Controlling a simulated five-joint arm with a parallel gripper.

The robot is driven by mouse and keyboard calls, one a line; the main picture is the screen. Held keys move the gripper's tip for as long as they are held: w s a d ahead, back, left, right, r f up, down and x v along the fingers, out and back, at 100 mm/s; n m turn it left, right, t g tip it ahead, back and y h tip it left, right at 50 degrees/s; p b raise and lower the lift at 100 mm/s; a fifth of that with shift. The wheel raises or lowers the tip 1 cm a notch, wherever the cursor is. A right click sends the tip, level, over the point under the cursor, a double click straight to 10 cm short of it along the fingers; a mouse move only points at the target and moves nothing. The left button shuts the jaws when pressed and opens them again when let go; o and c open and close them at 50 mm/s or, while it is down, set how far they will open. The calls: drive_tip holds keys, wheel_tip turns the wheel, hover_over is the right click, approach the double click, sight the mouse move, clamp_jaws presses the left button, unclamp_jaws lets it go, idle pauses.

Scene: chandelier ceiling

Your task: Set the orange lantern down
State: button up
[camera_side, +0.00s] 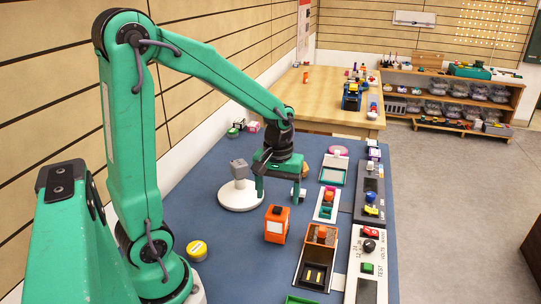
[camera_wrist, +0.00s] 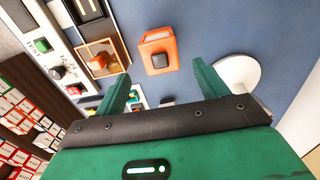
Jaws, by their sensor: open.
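The orange lantern (camera_side: 277,224), a small orange block with a pale front panel, stands upright on the blue tabletop (camera_side: 225,262) in the side view. It also shows in the wrist view (camera_wrist: 158,42), with a dark square knob on it. My gripper (camera_side: 277,192) is open and empty, above and behind the lantern in the side view. In the wrist view my gripper (camera_wrist: 161,74) has its fingers spread, with the lantern beyond the tips and apart from them.
A white round stand (camera_side: 239,197) with a grey block is left of my gripper. An orange-framed box (camera_side: 320,236) and a grey control panel (camera_side: 367,262) with knobs are to the right. A yellow round tin (camera_side: 196,250) lies near my base. Blue tabletop is clear around the lantern's front left.

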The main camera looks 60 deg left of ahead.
drive_tip(key=shift+r, duration=1.15)
drive_tip(key=shift+s+d+r, duration=0.2)
drive_tip(key=shift+d+r, duration=0.05)
drive_tip(key=shift+r, duration=0.15)
drive_tip(key=s+d+r+m+t, duration=0.5)
drive_tip(key=s+d+r+m, duration=0.1)
drive_tip(key=s+r+m, duration=0.2)
drive_tip(key=shift+s+d+r+m+t, duration=0.2)
drive_tip(key=shift+s+d+m+t, duration=0.1)
drive_tip(key=shift+s+m, duration=0.2)
